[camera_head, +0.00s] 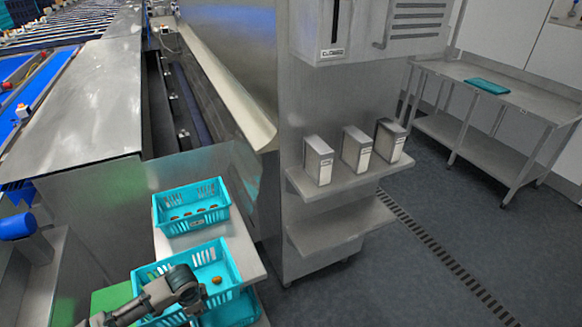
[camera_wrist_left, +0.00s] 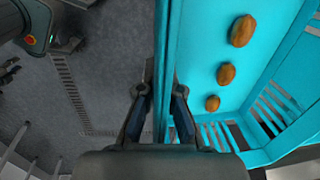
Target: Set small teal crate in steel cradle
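A small teal crate (camera_head: 227,262) with slatted walls is at the bottom of the head view, with a brown date in it. My left gripper (camera_head: 194,300) reaches over this crate. In the left wrist view, my left gripper (camera_wrist_left: 163,85) has one finger on each side of a teal crate wall (camera_wrist_left: 166,40), and the tips appear closed against it. Several dates (camera_wrist_left: 226,74) lie on the crate floor there. The head view hides the fingertips. I cannot pick out the steel cradle for certain. My right gripper is not in view.
A second teal crate (camera_head: 161,212) with dates stands behind on a pale steel surface (camera_head: 238,238). More teal (camera_head: 240,310) shows below the near crate. A steel cabinet with shelves (camera_head: 345,186) holding grey boxes stands right. A far table (camera_head: 535,98) carries a teal item. Floor at right is clear.

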